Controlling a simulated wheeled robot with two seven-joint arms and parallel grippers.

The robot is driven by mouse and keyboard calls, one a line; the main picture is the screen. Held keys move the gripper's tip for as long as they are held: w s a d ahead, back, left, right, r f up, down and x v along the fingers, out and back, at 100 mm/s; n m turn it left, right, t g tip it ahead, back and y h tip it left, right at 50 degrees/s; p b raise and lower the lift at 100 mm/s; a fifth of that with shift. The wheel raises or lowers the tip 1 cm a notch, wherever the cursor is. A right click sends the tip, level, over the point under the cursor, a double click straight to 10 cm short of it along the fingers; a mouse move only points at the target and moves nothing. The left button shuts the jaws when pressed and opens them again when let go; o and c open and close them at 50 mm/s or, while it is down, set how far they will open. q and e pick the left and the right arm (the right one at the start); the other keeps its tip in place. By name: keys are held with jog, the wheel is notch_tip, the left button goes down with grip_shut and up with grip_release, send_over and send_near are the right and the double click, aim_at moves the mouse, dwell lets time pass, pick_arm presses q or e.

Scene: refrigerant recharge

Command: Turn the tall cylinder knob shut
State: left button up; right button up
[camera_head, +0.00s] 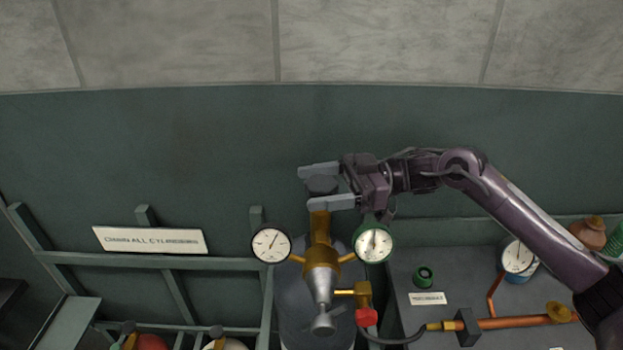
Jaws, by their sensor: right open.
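The tall grey cylinder (296,322) stands upright at the lower centre. A brass regulator (321,258) with two round gauges sits at its top. The dark round knob (322,185) sits above the brass stem. My right gripper (322,187) reaches in from the right, and its two grey fingers are open, one behind and one in front of the knob. I cannot tell whether either finger touches the knob. My left gripper is not in view.
A white-faced gauge (271,245) and a green-rimmed gauge (374,242) flank the stem just below my gripper. A red-tipped valve (366,316) and hose are lower right. A grey bench (415,270) holds copper piping. A green rack (160,262) stands left.

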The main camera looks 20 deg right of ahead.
jog(key=shift+a, duration=0.7)
jog(key=c, duration=1)
jog(key=m+t+p, duration=0.1)
jog(key=t+p, duration=0.1)
jog(key=shift+m+t, duration=0.3)
jog(key=shift+w+d+m+t+h+p, duration=0.15)
jog(key=shift+m+t+h+p, duration=0.1)
jog(key=shift+m+t+p, duration=0.25)
jog(key=shift+w+a+m+t+h+p, duration=0.1)
jog(key=shift+m+t+h+p, duration=0.2)
jog(key=shift+t, duration=0.4)
jog(key=o, duration=1)
